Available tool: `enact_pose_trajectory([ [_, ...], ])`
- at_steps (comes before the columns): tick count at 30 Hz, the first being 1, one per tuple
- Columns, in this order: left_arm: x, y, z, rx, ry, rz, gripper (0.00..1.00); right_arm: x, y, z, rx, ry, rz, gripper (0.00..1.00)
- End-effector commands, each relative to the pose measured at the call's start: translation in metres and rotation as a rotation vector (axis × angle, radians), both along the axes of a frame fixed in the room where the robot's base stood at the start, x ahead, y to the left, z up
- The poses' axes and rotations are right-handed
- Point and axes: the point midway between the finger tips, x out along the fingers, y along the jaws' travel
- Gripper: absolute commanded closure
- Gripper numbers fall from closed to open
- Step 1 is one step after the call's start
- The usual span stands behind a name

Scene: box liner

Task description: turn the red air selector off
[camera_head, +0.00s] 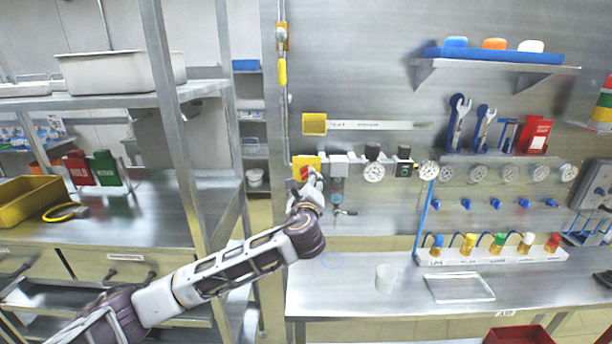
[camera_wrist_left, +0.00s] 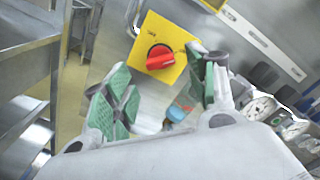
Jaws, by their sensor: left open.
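The red air selector (camera_wrist_left: 160,57) is a red knob on a yellow square plate (camera_wrist_left: 151,32) with small dark lettering. In the head view the yellow plate (camera_head: 299,161) is on the metal wall panel, and my left gripper (camera_head: 310,180) is in front of it, partly covering the knob. In the left wrist view my left gripper (camera_wrist_left: 162,100) has its two green-padded fingers spread, with nothing between them. The knob appears just beyond the fingertips, between them and apart from both. The knob's handle lies roughly sideways in the wrist picture. My right gripper is not in view.
Gauges (camera_head: 374,172) and fittings run along the panel right of the selector. A small blue-topped valve part (camera_wrist_left: 178,114) sits close by the right finger. A clear cup (camera_head: 386,277) stands on the bench below.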

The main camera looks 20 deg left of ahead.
Motion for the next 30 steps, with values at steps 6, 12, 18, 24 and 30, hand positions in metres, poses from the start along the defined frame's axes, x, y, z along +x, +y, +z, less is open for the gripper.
enact_pose_trajectory([
  [6, 0.021, 0.006, 0.001, 0.001, 0.001, 0.001, 0.43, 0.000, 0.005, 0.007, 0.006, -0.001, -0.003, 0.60],
  [12, 0.037, 0.010, 0.001, 0.000, 0.000, 0.000, 0.43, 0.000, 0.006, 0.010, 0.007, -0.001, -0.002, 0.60],
  [18, 0.045, 0.013, 0.000, 0.001, 0.001, -0.001, 0.43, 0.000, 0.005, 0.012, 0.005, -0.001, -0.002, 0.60],
  [24, 0.046, 0.013, 0.000, 0.001, 0.001, -0.001, 0.43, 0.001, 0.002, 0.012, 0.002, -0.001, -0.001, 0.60],
  [30, 0.046, 0.013, 0.000, 0.001, 0.001, -0.001, 0.50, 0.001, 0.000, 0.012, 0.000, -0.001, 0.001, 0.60],
])
